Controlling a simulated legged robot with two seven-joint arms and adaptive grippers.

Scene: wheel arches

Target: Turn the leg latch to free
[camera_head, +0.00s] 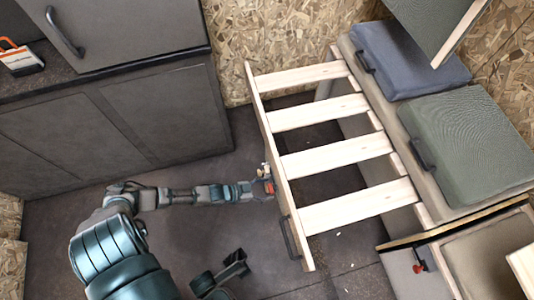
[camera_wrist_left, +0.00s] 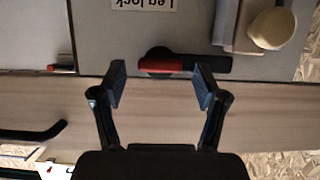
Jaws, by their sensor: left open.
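The leg latch (camera_wrist_left: 185,64) is a lever with a red end and a black end, under a "Leg lock" label (camera_wrist_left: 145,4) in the left wrist view. It lies roughly level across the picture. My left gripper (camera_wrist_left: 163,82) is open, its fingertips just short of the latch and spread to either side of its red part. I cannot tell whether they touch it. In the head view my left gripper (camera_head: 253,188) is at the outer rail of the slatted frame (camera_head: 270,135), where a small red part shows. A dark part at the bottom, probably my right gripper (camera_head: 234,264), is unclear.
A cream round knob (camera_wrist_left: 272,29) sits right of the latch. A black handle (camera_head: 289,238) is on the rail's near end. A dark cabinet (camera_head: 150,115) stands at left, cushions (camera_head: 465,140) at right. Another red lever (camera_head: 420,267) is at lower right. Floor left of the frame is clear.

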